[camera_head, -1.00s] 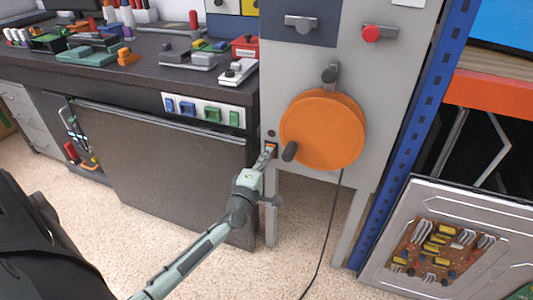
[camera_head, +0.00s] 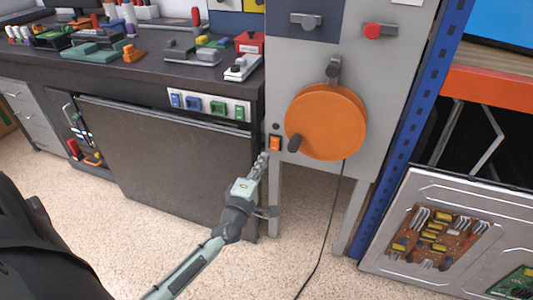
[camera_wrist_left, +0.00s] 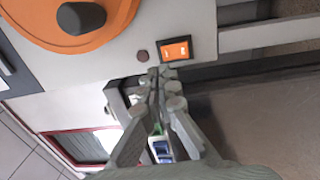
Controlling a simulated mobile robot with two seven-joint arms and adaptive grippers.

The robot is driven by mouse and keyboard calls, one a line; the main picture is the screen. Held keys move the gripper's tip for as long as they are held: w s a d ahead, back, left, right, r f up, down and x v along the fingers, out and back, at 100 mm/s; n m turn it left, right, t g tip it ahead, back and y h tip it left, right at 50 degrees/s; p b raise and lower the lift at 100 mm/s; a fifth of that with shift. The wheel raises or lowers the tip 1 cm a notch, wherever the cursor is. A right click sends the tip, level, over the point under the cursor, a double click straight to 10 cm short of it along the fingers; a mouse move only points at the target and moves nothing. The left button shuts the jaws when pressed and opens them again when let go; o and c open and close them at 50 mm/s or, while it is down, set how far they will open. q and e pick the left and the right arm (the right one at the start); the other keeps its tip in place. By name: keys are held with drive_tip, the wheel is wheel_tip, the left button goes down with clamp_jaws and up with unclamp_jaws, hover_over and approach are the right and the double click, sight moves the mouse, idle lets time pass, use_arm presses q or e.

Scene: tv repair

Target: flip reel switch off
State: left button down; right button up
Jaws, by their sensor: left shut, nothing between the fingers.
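The reel switch is a small orange rocker (camera_head: 275,143) in a dark frame on the grey panel, just left of the large orange reel (camera_head: 326,125). In the left wrist view the switch (camera_wrist_left: 177,50) shows close up, and the reel's dark knob (camera_wrist_left: 80,17) is at upper left. My left gripper (camera_head: 262,160) is shut and empty. Its tips are just below and left of the switch, and in the wrist view (camera_wrist_left: 160,74) they show a small gap from it. My right gripper is not in view.
A dark round button (camera_head: 276,126) sits just above the switch. A black cable (camera_head: 327,225) hangs from the reel to the floor. The workbench (camera_head: 120,75) with tools stands at left, and a panel with circuit boards (camera_head: 440,235) leans at right.

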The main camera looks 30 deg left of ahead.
use_arm(q)
drive_tip(key=r+v, duration=0.1)
drive_tip(key=v, duration=0.5)
drive_tip(key=shift+r, duration=0.25)
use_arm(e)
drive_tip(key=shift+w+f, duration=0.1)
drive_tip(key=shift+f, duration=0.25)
use_arm(q)
drive_tip(key=shift+s+f, duration=0.1)
